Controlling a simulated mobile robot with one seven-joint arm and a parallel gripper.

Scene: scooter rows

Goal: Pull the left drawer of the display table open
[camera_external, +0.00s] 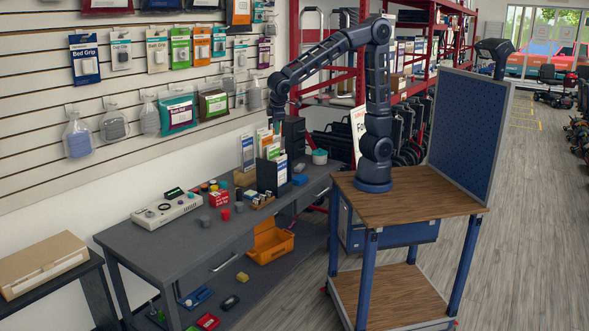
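The grey display table (165,249) stands along the slatted wall. A drawer front with a silver bar handle (224,262) shows under its top, toward the near left end, and looks closed. A second drawer farther right cannot be made out clearly. My arm rises from a wood-topped cart and bends left over the table. My gripper (277,112) hangs above the table's far part, behind and above the leaflet holder, well away from the handle. It is small and dark here, so whether its fingers are open or shut cannot be told.
An orange bin (271,243) sits below on the lower shelf. Bare floor lies between the table and my cart (415,205).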

